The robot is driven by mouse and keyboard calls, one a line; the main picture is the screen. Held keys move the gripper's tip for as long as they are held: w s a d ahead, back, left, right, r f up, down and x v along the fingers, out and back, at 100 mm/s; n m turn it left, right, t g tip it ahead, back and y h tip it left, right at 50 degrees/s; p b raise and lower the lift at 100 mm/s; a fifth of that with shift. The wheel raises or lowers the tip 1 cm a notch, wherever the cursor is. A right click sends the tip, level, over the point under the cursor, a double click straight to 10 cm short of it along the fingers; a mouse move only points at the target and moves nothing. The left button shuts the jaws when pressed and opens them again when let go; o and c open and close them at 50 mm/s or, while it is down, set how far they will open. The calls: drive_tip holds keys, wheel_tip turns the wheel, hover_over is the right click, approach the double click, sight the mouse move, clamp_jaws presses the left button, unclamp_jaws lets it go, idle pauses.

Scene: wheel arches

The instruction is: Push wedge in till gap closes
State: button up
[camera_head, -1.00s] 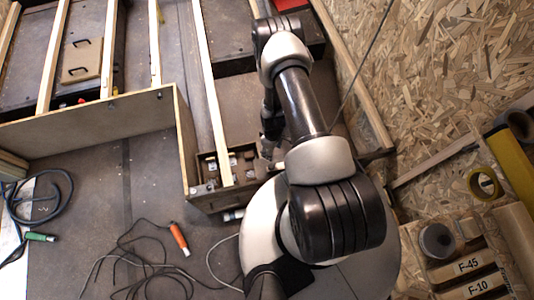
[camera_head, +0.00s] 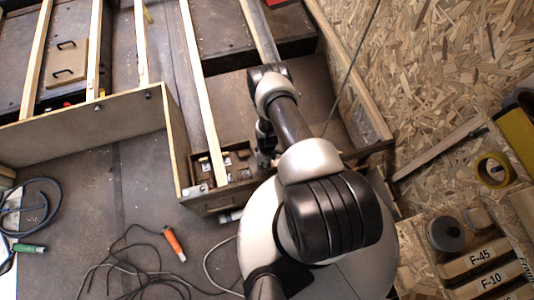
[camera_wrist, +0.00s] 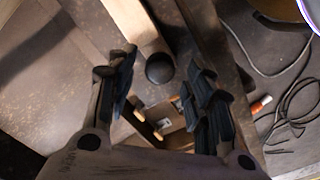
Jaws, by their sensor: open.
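My gripper (camera_wrist: 160,92) is open and empty in the wrist view, its dark fingers spread left and right. Between and beyond the fingers, a pale wooden slat (camera_wrist: 134,22) ends near a round black knob (camera_wrist: 160,69). Below the knob is an open wooden box holding small light wood pieces (camera_wrist: 138,113). In the head view, my gripper (camera_head: 265,145) hangs beside the right side of this box (camera_head: 206,206), at the near end of a long slat (camera_head: 203,92). I cannot tell which piece is the wedge, and no gap shows clearly.
A wooden panel (camera_head: 85,127) stands left of the box. An orange-handled tool (camera_head: 174,241) and loose black cables lie on the floor in front. A chipboard wall (camera_head: 440,70) is on the right, with a yellow roll (camera_head: 494,170) and labelled blocks (camera_head: 478,257) near it.

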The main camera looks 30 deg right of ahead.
drive_tip(key=shift+f, duration=0.55)
clamp_jaws()
idle(0.5)
